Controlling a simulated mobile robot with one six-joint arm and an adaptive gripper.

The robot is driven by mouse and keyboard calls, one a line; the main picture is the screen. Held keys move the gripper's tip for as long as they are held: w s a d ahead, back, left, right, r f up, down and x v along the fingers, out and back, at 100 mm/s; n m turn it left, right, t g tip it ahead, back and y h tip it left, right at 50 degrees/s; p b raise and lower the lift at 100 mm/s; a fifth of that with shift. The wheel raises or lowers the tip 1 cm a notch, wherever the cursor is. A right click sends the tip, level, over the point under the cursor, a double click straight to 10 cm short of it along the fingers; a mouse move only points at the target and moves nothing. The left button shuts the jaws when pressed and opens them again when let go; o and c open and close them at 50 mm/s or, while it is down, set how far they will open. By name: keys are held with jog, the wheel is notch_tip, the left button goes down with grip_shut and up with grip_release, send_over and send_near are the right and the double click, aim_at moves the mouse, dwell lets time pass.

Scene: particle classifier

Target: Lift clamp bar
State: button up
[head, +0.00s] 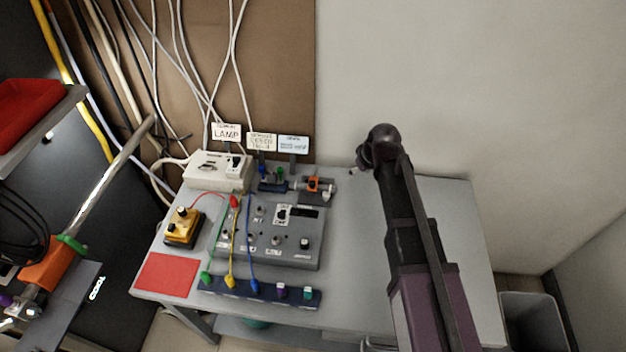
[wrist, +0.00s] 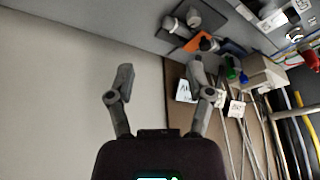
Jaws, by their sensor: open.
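A small clamp-like fixture with an orange block (head: 313,184) and a short grey horizontal cylinder sits at the back of the table. I cannot tell which part of it is the clamp bar. In the wrist view its orange piece (wrist: 194,43) lies beyond the right finger, beside dark and grey round parts. My gripper (wrist: 162,76) is open, with nothing between its fingers. In the head view my arm reaches over the right half of the table, its wrist (head: 380,145) to the right of the fixture and apart from it. The fingers are mostly hidden there.
A grey control box (head: 285,255), a white lamp box (head: 217,171), a yellow pedal-like box (head: 184,228) and a strip of coloured plugs (head: 262,291) fill the left half. Label cards (head: 293,143) stand behind the fixture. The table's right side (head: 450,210) is clear.

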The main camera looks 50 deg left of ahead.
jog(key=n, duration=0.2)
send_near(312, 183)
jog(key=d+v, duration=0.1)
jog(key=v, duration=0.4)
jog(key=shift+w+a+f+y, duration=0.2)
jog(key=shift+w+a+y, duration=0.05)
jog(key=shift+w+y, duration=0.05)
jog(key=shift+f, duration=0.1)
jog(key=b+x, duration=1.2)
jog(key=x, duration=0.1)
jog(key=shift+s+a+f, duration=0.1)
jog(key=shift+s+f, duration=0.1)
jog(key=shift+f, duration=0.1)
grip_shut()
